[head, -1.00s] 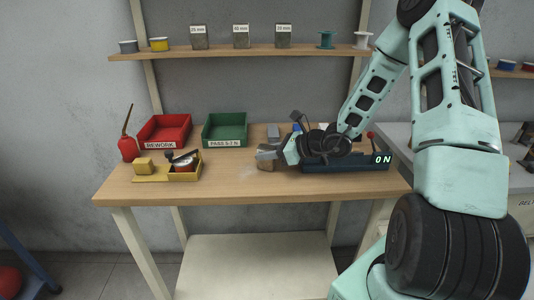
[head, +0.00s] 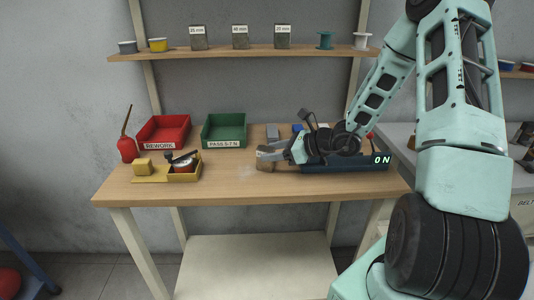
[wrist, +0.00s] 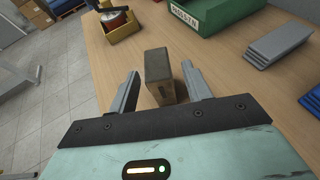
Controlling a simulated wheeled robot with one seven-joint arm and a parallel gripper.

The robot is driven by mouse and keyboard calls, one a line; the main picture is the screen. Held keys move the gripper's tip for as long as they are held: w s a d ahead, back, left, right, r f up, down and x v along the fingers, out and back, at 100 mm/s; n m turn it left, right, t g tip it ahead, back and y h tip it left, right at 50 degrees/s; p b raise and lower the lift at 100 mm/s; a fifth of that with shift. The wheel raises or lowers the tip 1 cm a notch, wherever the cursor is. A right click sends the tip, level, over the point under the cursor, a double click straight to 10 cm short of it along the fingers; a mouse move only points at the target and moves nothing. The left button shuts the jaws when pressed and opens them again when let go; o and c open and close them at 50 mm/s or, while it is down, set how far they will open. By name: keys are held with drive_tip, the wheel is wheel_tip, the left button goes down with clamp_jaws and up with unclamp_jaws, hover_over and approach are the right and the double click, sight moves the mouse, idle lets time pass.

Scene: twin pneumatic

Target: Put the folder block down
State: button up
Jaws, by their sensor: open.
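The folder block, a grey-brown block (wrist: 158,72), stands upright on the wooden bench between my gripper's spread fingers in the wrist view. A gap shows on each side of it. My gripper (wrist: 160,88) is open. In the head view my gripper (head: 272,153) is low over the middle of the bench. The block (head: 265,166) shows there just below the fingers, partly hidden by them.
The green bin (head: 224,145) marked PASS and red REWORK bin (head: 160,147) stand behind to the left. A yellow tray (head: 150,180) with a gauge is left. The dark fixture (head: 345,168) reading 0 N is right. Grey plates (wrist: 278,42) lie nearby.

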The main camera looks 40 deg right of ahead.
drive_tip(key=v, duration=1)
drive_tip(key=s+a+n+g+y, duration=0.1)
drive_tip(key=s+a+n+g, duration=0.2)
drive_tip(key=a+n+g, duration=0.55)
drive_tip(key=s+a+n+g+y, duration=0.1)
drive_tip(key=s+a+n+g, duration=0.15)
drive_tip(key=a+n, duration=0.7)
drive_tip(key=s+a+r+n+h, duration=0.2)
drive_tip(key=s+a+n+h, duration=0.6)
drive_tip(key=s+a+n, duration=0.7)
drive_tip(key=n, duration=0.3)
drive_tip(key=shift+r+n+h, duration=0.3)
drive_tip(key=shift+r+n, duration=0.1)
drive_tip(key=shift+s+a, duration=0.1)
drive_tip(key=shift+r+p, duration=0.25)
drive_tip(key=shift+p, duration=0.05)
